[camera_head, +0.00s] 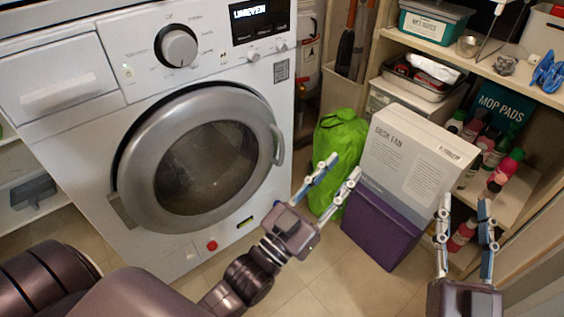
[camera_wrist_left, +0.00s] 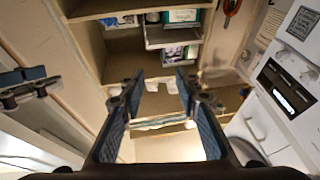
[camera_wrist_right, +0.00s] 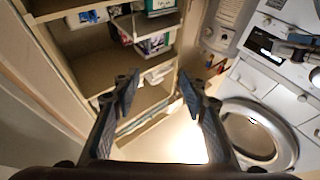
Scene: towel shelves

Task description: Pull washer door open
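The white washer (camera_head: 65,130) stands at the left in the head view. Its round grey door (camera_head: 140,180) has dark glass and looks shut or nearly so. The door handle (camera_head: 278,146) is on the door's right edge. The door also shows at the right in the right wrist view (camera_wrist_right: 285,145). My left gripper (camera_head: 338,172) is open and empty, right of the handle and apart from it, with its fingers pointing up and right. My right gripper (camera_head: 464,208) is open and empty, farther right, in front of the shelves.
A desk fan box (camera_head: 410,160) on a purple bin (camera_head: 378,228) and a green bag (camera_head: 340,140) stand right of the washer. Shelves (camera_head: 460,62) with bottles and containers line the right side. Tiled floor (camera_head: 330,275) is clear between the washer and bin.

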